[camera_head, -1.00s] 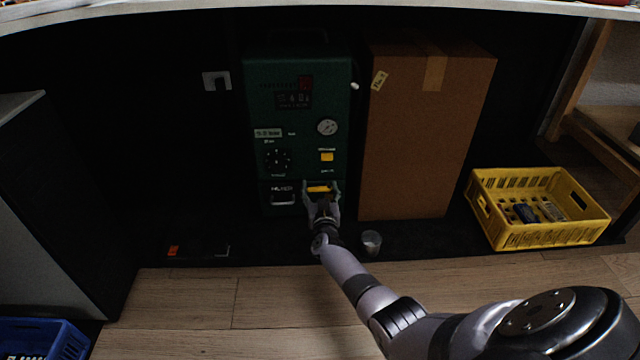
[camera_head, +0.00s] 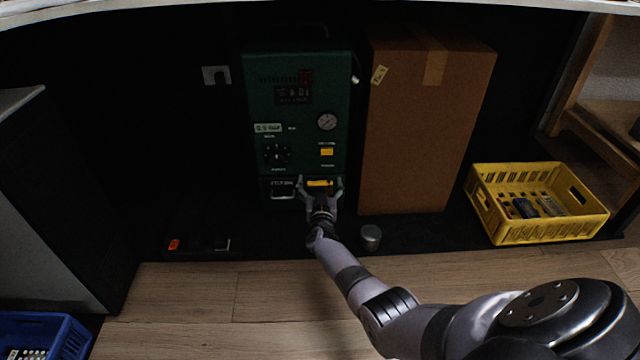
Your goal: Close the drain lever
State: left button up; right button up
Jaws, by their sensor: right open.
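A dark green machine (camera_head: 299,115) stands upright against the back under the table top, with a display, a dial, a round gauge and a yellow switch on its front. A yellow lever (camera_head: 320,183) lies horizontally low on its front, right of a small dark recess; I take it for the drain lever. My right gripper (camera_head: 321,186) is open in front of it, one finger on each side of the yellow piece. I cannot tell whether the fingers touch it. My left gripper is not in view.
A tall cardboard box (camera_head: 425,130) stands close to the machine's right side. A small metal cup (camera_head: 371,237) is on the floor right of my wrist. A yellow crate (camera_head: 537,234) is at the right, a blue crate (camera_head: 72,343) at lower left. Wooden floor in front is clear.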

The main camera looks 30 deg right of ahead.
jog(key=shift+a+r, duration=0.1)
jog(key=shift+r, duration=0.5)
notch_tip(320, 180, up, 9)
jog(key=shift+f, duration=0.1)
dwell(0.6)
